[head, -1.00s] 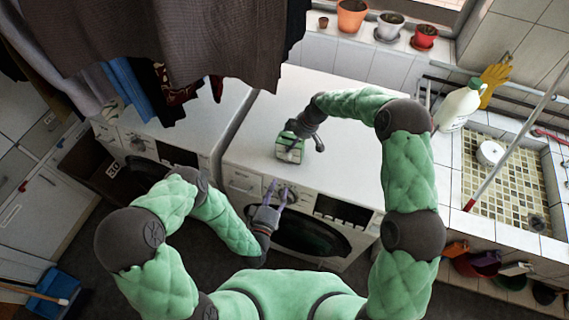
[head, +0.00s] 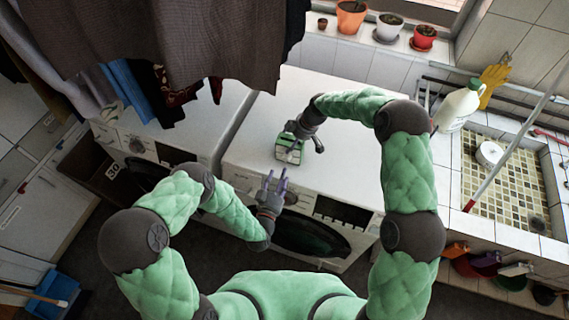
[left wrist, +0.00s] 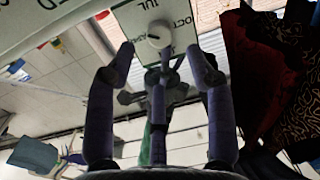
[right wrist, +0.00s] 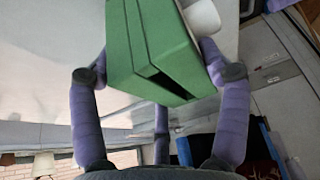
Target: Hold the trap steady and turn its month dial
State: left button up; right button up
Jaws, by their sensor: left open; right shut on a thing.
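The trap is a green box (head: 289,149) with a pale front face, standing on the white washing machine top near its front edge. My right gripper (head: 299,134) is shut on the trap from behind and the right. In the right wrist view, its purple fingers straddle the green body (right wrist: 148,50), and part of the white dial (right wrist: 203,18) shows. My left gripper (head: 275,179) is open and empty, in front of the trap and apart from it. In the left wrist view, the round white month dial (left wrist: 159,35) sits beyond the open fingertips, with JUL and OCT printed around it.
The washing machine (head: 345,150) has clear room on top around the trap. Dark clothes (head: 190,40) hang at the upper left. A tiled sink (head: 505,185) and a white bottle (head: 457,107) are at the right. Flower pots (head: 390,27) stand on the sill behind.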

aim_at(286, 160)
pick_arm(q)
jog(key=shift+x, duration=3.05)
grip_shut()
